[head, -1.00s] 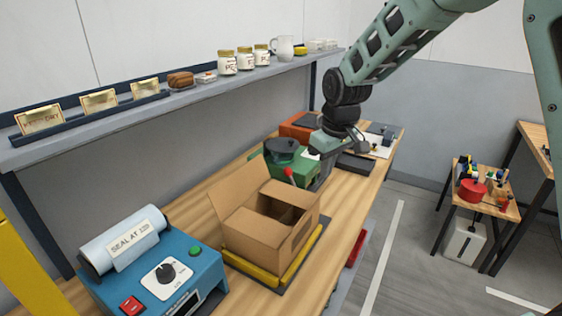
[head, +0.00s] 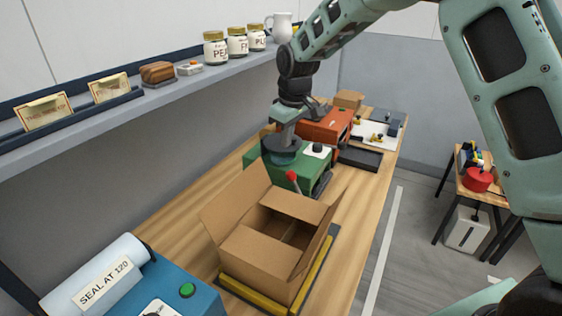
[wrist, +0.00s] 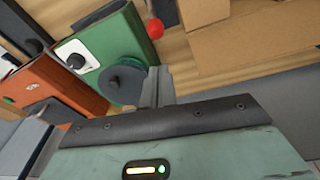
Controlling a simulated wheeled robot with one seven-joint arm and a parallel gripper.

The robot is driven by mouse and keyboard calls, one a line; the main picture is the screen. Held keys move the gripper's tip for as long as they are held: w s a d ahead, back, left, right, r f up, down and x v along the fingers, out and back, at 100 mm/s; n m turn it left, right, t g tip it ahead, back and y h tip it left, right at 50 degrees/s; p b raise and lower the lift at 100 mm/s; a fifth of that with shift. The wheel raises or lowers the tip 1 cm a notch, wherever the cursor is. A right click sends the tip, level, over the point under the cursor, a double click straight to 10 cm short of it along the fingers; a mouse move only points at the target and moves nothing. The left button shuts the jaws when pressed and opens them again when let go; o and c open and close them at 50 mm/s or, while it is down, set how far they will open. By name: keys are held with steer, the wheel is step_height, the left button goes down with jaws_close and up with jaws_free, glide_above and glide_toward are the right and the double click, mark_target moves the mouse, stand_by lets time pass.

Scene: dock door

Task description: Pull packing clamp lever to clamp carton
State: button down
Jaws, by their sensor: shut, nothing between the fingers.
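The open cardboard carton (head: 262,254) stands with flaps up between the yellow clamp bars (head: 317,272) on the bench. The clamp lever's red ball knob (head: 292,176) rises just behind the carton's far side; its lower part is hidden. The knob also shows at the top of the wrist view (wrist: 155,28), with the carton (wrist: 245,40) to its right. My gripper (wrist: 155,78) is shut and empty, apart from the knob. In the head view my gripper hangs over the green machine, beyond the lever; its fingertips are not clear there.
The green machine (head: 258,178) with a dark disc (head: 281,153) is close to my gripper. An orange machine (head: 327,128) stands behind it. A blue sealer (head: 185,302) is at front left. A shelf (head: 170,106) with jars runs along the wall. Bare bench lies left of the carton.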

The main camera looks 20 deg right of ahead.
steer(key=shift+f, duration=0.1)
step_height(320, 180, down, 10)
steer(key=w+p, duration=0.1)
steer(key=p, duration=0.3)
steer(key=shift+w+a, duration=0.15)
steer(key=shift+a, duration=0.2)
steer(key=shift+d+b, duration=0.15)
steer(key=shift+b, duration=0.25)
